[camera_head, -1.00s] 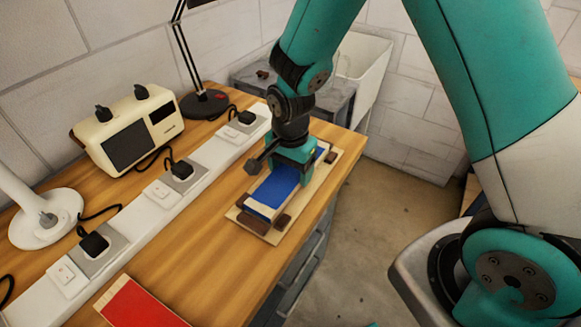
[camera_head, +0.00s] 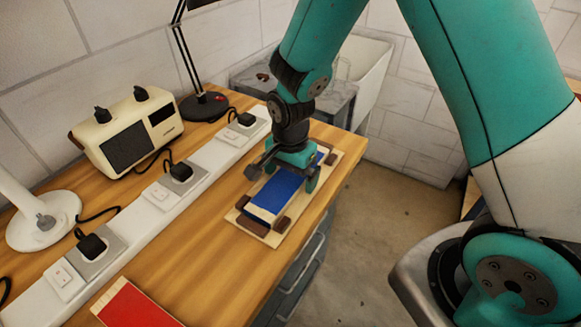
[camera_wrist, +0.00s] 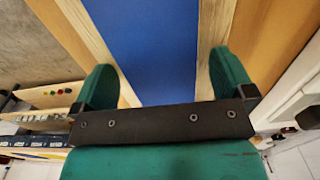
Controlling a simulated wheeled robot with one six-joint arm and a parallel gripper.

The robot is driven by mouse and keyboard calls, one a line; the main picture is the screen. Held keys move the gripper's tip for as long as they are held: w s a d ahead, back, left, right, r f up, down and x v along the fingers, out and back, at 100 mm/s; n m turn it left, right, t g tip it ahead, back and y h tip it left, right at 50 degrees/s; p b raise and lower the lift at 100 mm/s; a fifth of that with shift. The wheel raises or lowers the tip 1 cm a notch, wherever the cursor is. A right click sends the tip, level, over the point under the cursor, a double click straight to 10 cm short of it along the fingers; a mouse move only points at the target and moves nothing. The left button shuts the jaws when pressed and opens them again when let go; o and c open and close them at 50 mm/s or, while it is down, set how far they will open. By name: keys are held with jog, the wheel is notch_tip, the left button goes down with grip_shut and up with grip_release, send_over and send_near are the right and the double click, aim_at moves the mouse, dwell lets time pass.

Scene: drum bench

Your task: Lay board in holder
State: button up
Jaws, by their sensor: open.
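The blue board (camera_head: 274,195), with a pale strip at its near end, lies in the wooden holder (camera_head: 284,233), between dark brown blocks. It looks flat, though its far part is partly hidden by my gripper. My gripper (camera_head: 284,178) is over the far half of the board, pointing down, with its fingers apart. In the wrist view my gripper (camera_wrist: 165,82) is open, with one finger on each side of the blue board (camera_wrist: 160,45), and gaps show between the fingers and the board.
A red board (camera_head: 137,306) lies on the wooden bench (camera_head: 215,262) at the front left. A white socket strip (camera_head: 140,222) with black plugs runs along the bench. A cream radio (camera_head: 130,133) and a black lamp base (camera_head: 204,105) stand behind. The holder is near the bench's right edge.

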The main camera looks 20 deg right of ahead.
notch_tip(320, 180, up, 17)
jog(key=shift+r+b, duration=0.2)
jog(key=shift+b, duration=0.15)
dwell(0.5)
jog(key=s+a+r+n+y, duration=0.2)
jog(key=s+n, duration=0.7)
jog(key=s+a+r+n+y, duration=0.2)
jog(key=s+n, duration=0.7)
jog(key=s, duration=0.1)
jog(key=shift+a, duration=0.3)
jog(key=shift+c, duration=0.5)
